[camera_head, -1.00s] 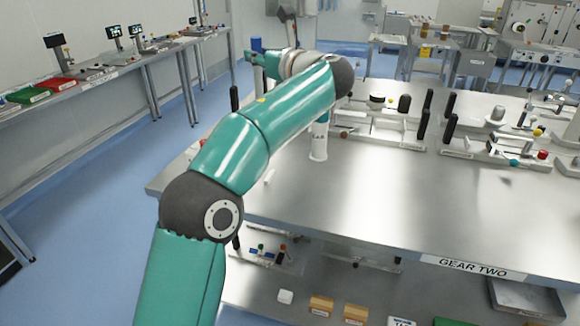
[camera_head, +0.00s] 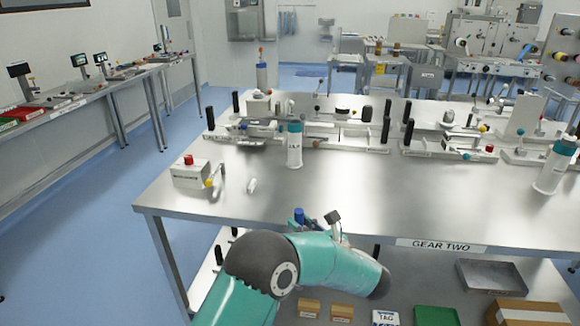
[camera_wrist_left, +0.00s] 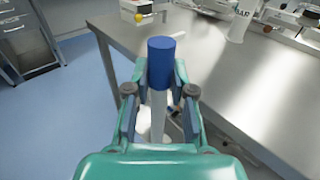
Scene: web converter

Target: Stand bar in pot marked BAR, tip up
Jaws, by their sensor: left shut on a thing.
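My left gripper (camera_wrist_left: 158,115) is shut on a bar with a blue end (camera_wrist_left: 160,62) and a pale shaft. The blue end sticks up past the fingers; the lower end is hidden. In the head view the blue end (camera_head: 299,214) shows above my arm, in front of the table's near edge. A white pot with a teal band (camera_head: 294,147) stands upright on the table, well beyond the gripper. Its dark lettering is too small to read surely. It seems to show in the wrist view too (camera_wrist_left: 241,24). My right gripper is not in view.
A white box with a red button (camera_head: 190,172) and a small white piece (camera_head: 252,186) lie on the table's left part. Fixtures with black posts (camera_head: 387,130) line the back. The front middle is bare.

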